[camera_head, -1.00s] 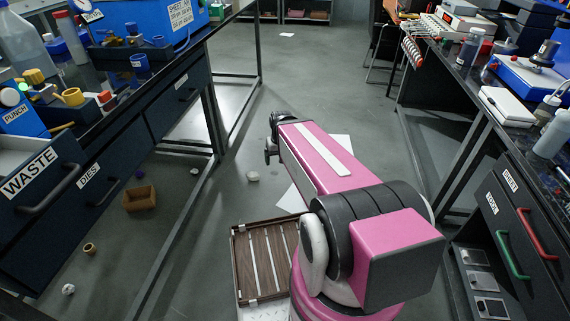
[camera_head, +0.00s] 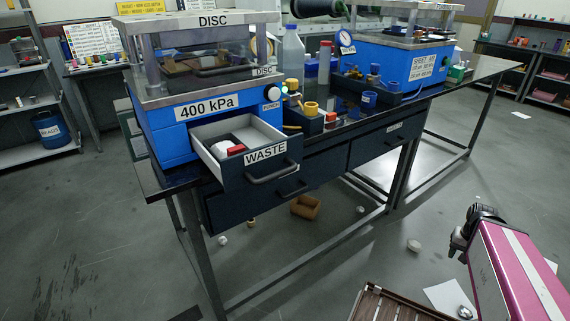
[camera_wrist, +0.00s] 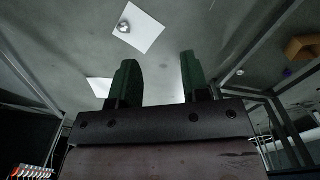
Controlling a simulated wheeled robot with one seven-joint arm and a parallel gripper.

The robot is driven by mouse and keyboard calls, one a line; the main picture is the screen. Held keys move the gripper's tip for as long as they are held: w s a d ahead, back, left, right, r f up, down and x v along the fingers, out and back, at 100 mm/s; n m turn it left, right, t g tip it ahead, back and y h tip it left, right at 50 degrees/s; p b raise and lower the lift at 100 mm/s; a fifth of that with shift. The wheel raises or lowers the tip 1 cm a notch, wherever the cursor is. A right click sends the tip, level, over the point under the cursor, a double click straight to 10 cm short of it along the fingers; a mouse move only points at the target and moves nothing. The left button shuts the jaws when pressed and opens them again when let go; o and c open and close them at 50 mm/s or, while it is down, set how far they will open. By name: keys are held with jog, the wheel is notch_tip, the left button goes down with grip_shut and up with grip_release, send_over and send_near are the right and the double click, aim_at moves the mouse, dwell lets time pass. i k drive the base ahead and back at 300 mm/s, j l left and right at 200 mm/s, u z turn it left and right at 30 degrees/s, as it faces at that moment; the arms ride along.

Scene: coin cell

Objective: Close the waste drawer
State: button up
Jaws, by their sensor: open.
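The waste drawer (camera_head: 262,172) is a dark-fronted drawer with a "WASTE" label and a dark bar handle (camera_head: 273,172). In the head view it is pulled out of the bench below the blue 400 kPa press. Its light inside shows a red and white item and a dark item. My gripper (camera_wrist: 157,80) shows in the wrist view with two green fingers apart and nothing between them. In the head view, the end of my pink arm (camera_head: 470,232) is at the lower right, well apart from the drawer.
The blue press (camera_head: 165,137) stands on the bench behind the drawer. Other closed drawers (camera_head: 392,138) are to the right. A brown box (camera_head: 305,207) lies on the floor below. White sheets and small items lie on the floor near my arm. The floor at left is clear.

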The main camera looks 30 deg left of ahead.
aim_at(273, 155)
jog(key=u, duration=2.5)
